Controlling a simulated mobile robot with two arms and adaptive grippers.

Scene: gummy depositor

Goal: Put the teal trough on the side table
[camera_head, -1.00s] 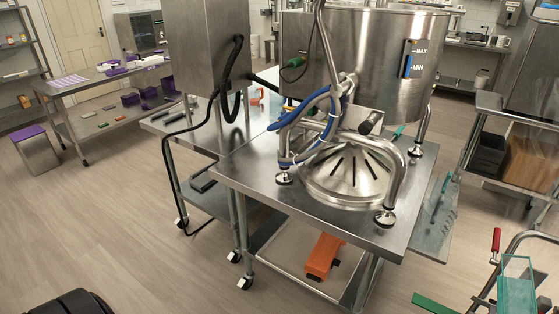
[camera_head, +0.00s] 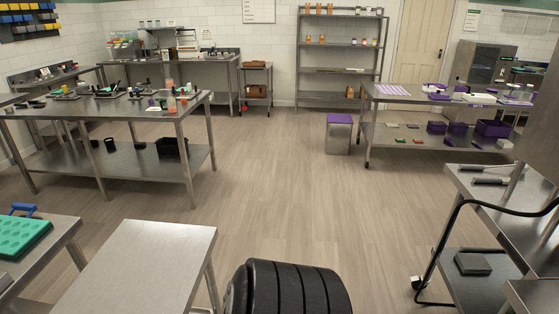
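No teal trough shows in the head view now. A bare steel table (camera_head: 140,262) stands at the lower left with its top empty; I cannot tell whether it is the side table. A teal mould tray (camera_head: 18,238) with rows of round cavities lies on the neighbouring table at the left edge, with a blue handle (camera_head: 23,209) behind it. Neither of my grippers is in view.
A long steel workbench (camera_head: 95,107) with small items stands at the left. A purple-topped stool (camera_head: 339,134) and a table (camera_head: 445,96) with purple things are at the back right. The middle floor is open.

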